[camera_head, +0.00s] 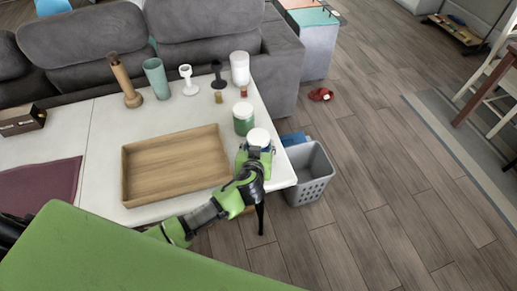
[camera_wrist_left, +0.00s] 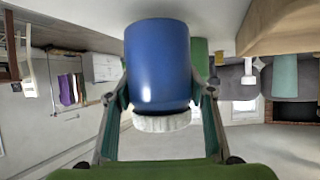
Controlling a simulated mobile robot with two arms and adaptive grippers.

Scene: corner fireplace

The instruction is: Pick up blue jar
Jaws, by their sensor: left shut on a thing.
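The blue jar (camera_wrist_left: 158,62) fills the middle of the left wrist view, which appears upside down, with its white lid (camera_wrist_left: 162,122) at the bottom. In the head view its white lid (camera_head: 259,137) shows near the right front corner of the white table (camera_head: 105,112), and its body is mostly hidden by my gripper. My left gripper (camera_head: 256,158) is shut on the jar, with a finger on each side in the left wrist view (camera_wrist_left: 159,100). I cannot tell whether the jar's base touches the table. My right gripper is not in view.
A green jar (camera_head: 243,120) with a white lid stands just behind. A wooden tray (camera_head: 175,165) lies to the left. A white canister (camera_head: 240,68), candle holders and a teal cup (camera_head: 157,78) stand farther back. A grey basket (camera_head: 310,175) is on the floor at right.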

